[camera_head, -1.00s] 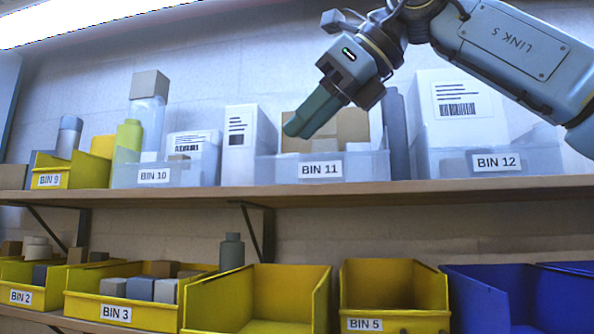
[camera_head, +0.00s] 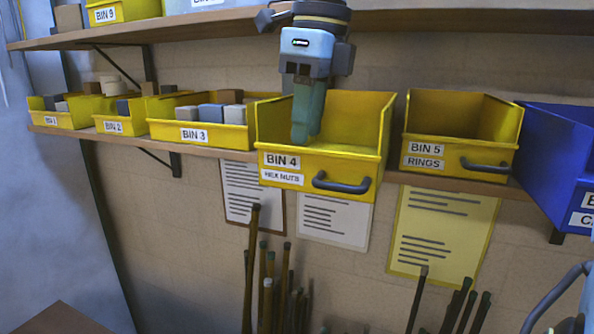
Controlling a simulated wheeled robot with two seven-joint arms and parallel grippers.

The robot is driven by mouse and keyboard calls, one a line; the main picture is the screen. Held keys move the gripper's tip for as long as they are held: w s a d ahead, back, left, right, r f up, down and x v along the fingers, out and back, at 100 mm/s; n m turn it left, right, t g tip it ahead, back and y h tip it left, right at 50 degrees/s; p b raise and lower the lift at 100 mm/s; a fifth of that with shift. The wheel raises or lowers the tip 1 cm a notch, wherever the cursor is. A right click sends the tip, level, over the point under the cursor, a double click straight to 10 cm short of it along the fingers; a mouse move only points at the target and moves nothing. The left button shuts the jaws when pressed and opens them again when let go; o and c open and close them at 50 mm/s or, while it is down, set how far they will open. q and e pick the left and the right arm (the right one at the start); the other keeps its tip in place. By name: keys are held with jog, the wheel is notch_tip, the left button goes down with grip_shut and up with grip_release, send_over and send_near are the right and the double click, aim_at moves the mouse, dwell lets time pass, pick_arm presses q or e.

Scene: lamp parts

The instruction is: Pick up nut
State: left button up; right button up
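The yellow BIN 4 (camera_head: 372,150), labelled HEX NUTS, stands on the lower shelf with a dark handle on its front. My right gripper (camera_head: 303,138) points down into its open top, with the green fingers in front of the bin's back wall and the tips near the front rim. The fingers overlap in this view, so I cannot tell whether they are open or shut. No nut shows; the bin's floor is hidden by its front wall. My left gripper is not in view.
Yellow BIN 5 (camera_head: 463,130), labelled RINGS, stands to the right, then a blue bin (camera_head: 560,160). BIN 3 (camera_head: 200,133) with blocks is close on the left. The upper shelf (camera_head: 420,22) runs above. Rods (camera_head: 268,290) stand below.

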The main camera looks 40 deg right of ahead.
jog(key=shift+w+a+f+p, duration=0.1)
jog(key=shift+w+f+p, duration=0.15)
jog(key=shift+f, duration=0.65)
jog(key=shift+w+a+f+p, duration=0.1)
jog(key=shift+w+f+p, duration=0.1)
jog(key=shift+f, duration=0.65)
jog(key=shift+w+a+f+p, duration=0.15)
jog(key=shift+f+p, duration=0.1)
jog(key=shift+f, duration=0.65)
jog(key=shift+d, duration=0.1)
jog(key=c, duration=0.7)
jog(key=shift+r, duration=0.15)
